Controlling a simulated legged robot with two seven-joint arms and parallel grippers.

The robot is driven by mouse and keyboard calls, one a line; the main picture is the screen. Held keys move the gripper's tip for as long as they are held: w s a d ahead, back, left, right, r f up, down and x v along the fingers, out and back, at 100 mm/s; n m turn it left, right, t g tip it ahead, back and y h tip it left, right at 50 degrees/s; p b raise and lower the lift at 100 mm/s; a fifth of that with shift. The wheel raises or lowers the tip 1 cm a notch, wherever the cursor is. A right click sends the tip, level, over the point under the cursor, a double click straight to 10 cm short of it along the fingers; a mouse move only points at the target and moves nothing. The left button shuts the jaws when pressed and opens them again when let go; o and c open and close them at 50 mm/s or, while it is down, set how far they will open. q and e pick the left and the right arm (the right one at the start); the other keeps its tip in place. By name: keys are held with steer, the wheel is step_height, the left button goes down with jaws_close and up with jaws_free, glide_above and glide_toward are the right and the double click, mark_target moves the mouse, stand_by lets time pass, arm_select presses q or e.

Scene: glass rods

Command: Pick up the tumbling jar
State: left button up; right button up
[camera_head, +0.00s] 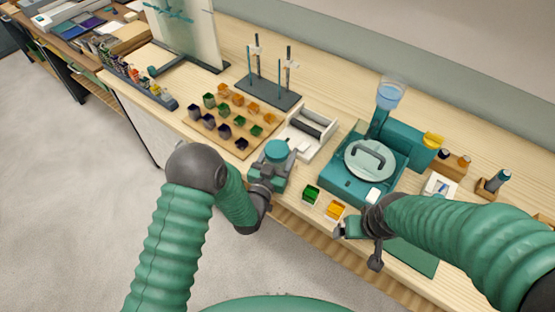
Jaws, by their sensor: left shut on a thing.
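A round jar with a teal top (277,151), which I take for the tumbling jar, is at the front of the bench, left of the teal machine. My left gripper (271,168) is shut on it from the near side. The gripper hides the lower part of the jar, so I cannot tell whether it touches the bench. My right gripper (345,230) is over the bench's front edge, beside a small orange bin; its fingers are too small and turned away to read.
A green bin (311,194) and an orange bin (335,210) stand near the front edge. A white tray (318,121) is behind the jar. The teal machine (341,186) is to the right. A board of small coloured cups (240,152) is to the left.

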mark_target(280, 145)
arm_select(q)
steer(key=shift+s+r, duration=0.1)
steer(key=shift+s, duration=0.05)
steer(key=c, duration=0.5)
arm_select(e)
steer(key=shift+s, duration=0.1)
arm_select(q)
steer(key=shift+c, duration=0.7)
steer(key=shift+r, duration=0.1)
steer(key=shift+r, duration=0.25)
step_height(280, 145, up, 3)
steer(key=shift+a, duration=0.15)
steer(key=s+a+r+b, duration=0.1)
steer(key=s+a, duration=0.8)
steer(key=a, duration=0.3)
steer(key=shift+s+a+r, duration=0.15)
steer(key=shift+s+a, duration=0.1)
steer(key=shift+s, duration=0.1)
arm_select(e)
steer(key=shift+f, duration=0.7)
